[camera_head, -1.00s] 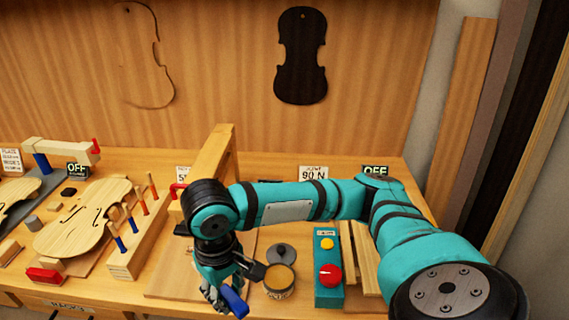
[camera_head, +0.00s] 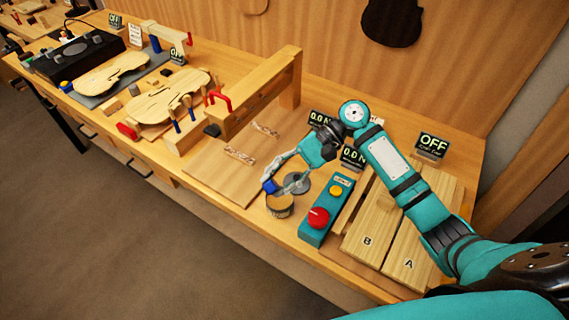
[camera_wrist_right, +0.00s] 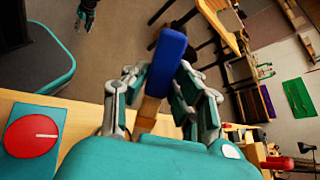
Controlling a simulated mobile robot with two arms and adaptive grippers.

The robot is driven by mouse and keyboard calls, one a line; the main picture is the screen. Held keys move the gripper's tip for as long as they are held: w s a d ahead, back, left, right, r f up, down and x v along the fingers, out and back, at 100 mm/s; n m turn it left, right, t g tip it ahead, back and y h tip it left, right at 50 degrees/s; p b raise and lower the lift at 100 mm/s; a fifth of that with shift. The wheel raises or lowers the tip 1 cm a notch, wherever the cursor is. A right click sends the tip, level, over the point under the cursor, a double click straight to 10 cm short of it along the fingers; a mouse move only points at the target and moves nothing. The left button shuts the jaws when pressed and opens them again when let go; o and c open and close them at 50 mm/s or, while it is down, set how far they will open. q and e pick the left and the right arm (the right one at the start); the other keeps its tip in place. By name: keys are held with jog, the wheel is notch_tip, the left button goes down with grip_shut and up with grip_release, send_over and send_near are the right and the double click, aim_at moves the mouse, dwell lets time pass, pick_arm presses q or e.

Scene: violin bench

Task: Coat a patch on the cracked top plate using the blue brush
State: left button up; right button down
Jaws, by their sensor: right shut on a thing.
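Two pale violin plates lie on the left, the nearer one (camera_head: 166,98) and the farther one (camera_head: 110,75); a crack is not clear on either. A small dark and teal shape, perhaps my left gripper (camera_wrist_right: 86,14), shows at the top.
A wooden beam with red clamps (camera_head: 255,100) stands between pot and plates.

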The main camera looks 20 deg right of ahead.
jog(key=shift+w+d+m+t+y, duration=0.25)
jog(key=shift+d+m+t+y, duration=0.1)
jog(key=shift+m+t+y, duration=0.25)
pick_arm(q)
notch_tip(320, 180, down, 6)
jog(key=d+b, duration=0.1)
jog(key=b, duration=0.6)
jog(key=shift+s+f, duration=0.2)
jog(key=shift+s, duration=0.15)
pick_arm(e)
notch_tip(320, 180, down, 7)
jog(key=d+t, duration=0.1)
jog(key=shift+w+r+m+y, duration=0.15)
jog(key=shift+w+m+y, duration=0.05)
jog(key=shift+m+y, duration=0.1)
pick_arm(q)
jog(key=shift+d+f, duration=0.1)
jog(key=shift+f, duration=0.05)
pick_arm(e)
jog(key=shift+f, duration=0.5)
pick_arm(q)
jog(key=shift+r, duration=0.4)
pick_arm(e)
jog(key=shift+f, duration=0.15)
dwell(0.9)
pick_arm(q)
jog(key=shift+p, duration=0.3)
